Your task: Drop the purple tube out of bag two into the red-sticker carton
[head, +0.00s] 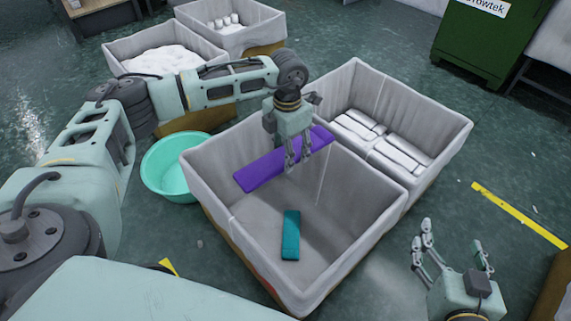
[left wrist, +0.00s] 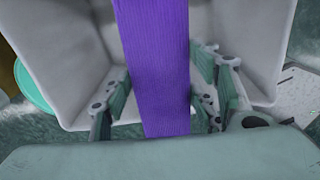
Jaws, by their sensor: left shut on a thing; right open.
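The purple tube (head: 258,171) is a long flat knitted strip. My left gripper (head: 298,160) is shut on it near its right end, above the near grey-lined carton (head: 222,190). In the left wrist view the purple tube (left wrist: 155,70) runs between the fingers, with pale liner walls beyond. A reddish patch, partly visible, shows low on the near carton's front left side; I cannot read it as a sticker for certain. A teal tube (head: 291,235) lies inside this carton. My right gripper (head: 452,243) is open and empty, right of the carton. I cannot tell which container is bag two.
A lined carton with white folded pieces (head: 395,150) adjoins behind right. Two more lined containers with white contents (head: 165,60) (head: 228,20) stand at the back left. A turquoise basin (head: 165,185) sits left of the near carton. A green cabinet (head: 485,45) stands back right.

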